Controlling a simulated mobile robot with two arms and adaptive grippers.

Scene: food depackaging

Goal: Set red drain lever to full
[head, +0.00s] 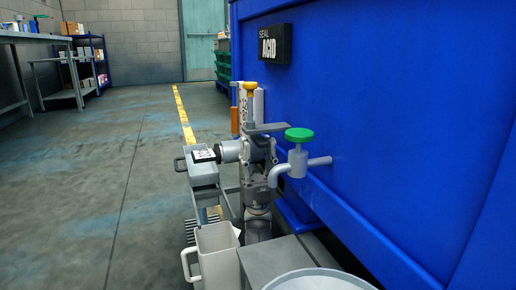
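No lever that is clearly red shows in the head view. A green round knob (299,135) tops a grey pipe valve (298,162) beside the blue tank. A yellow knob (250,86) stands on a stem to its left, and an orange-brown upright piece (235,121) is beside that stem. My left gripper (258,187) appears as dark grey parts in the cluster left of the valve, below a flat grey plate (266,128). Its fingertips cannot be made out, nor whether it touches anything. My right gripper is not in view.
Open floor (90,190) lies left, with shelving (89,62) at the back.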

